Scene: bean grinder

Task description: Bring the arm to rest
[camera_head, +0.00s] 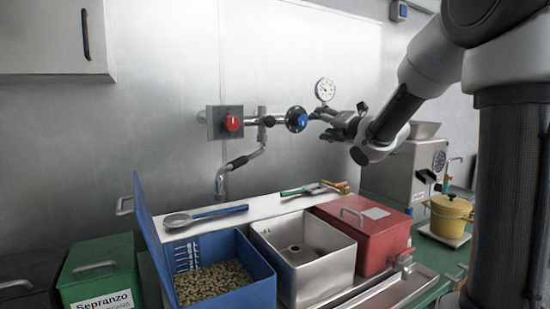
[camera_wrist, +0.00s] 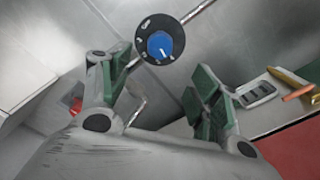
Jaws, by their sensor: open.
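My gripper (camera_head: 337,128) is at the end of my arm, which reaches in from the right in the head view. It is held up in front of the metal wall, close to a black dial with a blue centre (camera_head: 297,119). In the wrist view my gripper (camera_wrist: 157,100) has its green-padded fingers spread apart with nothing between them. The blue-centred dial (camera_wrist: 160,46) shows beyond the fingertips there. I cannot tell whether a finger touches the dial or its pipe.
A red knob (camera_head: 232,123), a pressure gauge (camera_head: 325,89) and a bent spout (camera_head: 222,182) are on the wall piping. Below stand an open blue bin of beans (camera_head: 240,297), a steel bin (camera_head: 300,285) and a closed red bin (camera_head: 385,240). A grinder (camera_head: 400,170) stands right.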

